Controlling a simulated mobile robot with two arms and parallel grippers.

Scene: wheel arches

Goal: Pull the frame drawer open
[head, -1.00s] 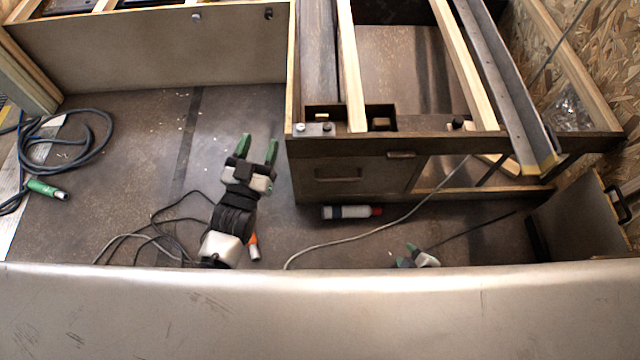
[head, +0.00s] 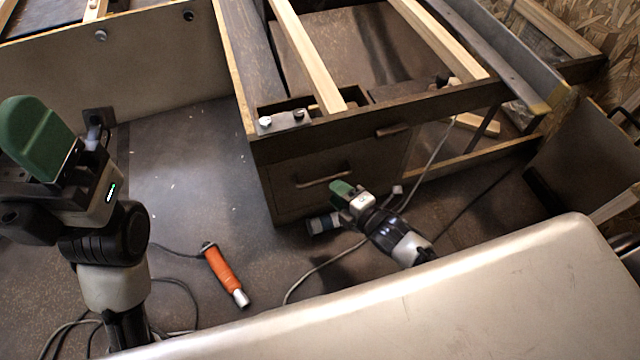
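The dark frame drawer front (head: 290,196) sits at the near left of the wooden frame, and no gap shows around it. A bar handle (head: 325,178) crosses its face. My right gripper (head: 343,188) is just in front of the drawer, near the handle's right end. Its green fingertips overlap in this view, so contact and finger gap cannot be told. My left gripper (head: 38,138) is raised large at the left edge, well away from the drawer. Only one green finger shows clearly, with nothing seen in it.
A second small handle (head: 393,130) is on the frame's upper rail. A grey cylinder (head: 322,224) lies on the floor below the drawer, partly behind my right gripper. An orange-handled tool (head: 222,270) and cables lie on the floor. A metal panel edge (head: 450,290) crosses the foreground.

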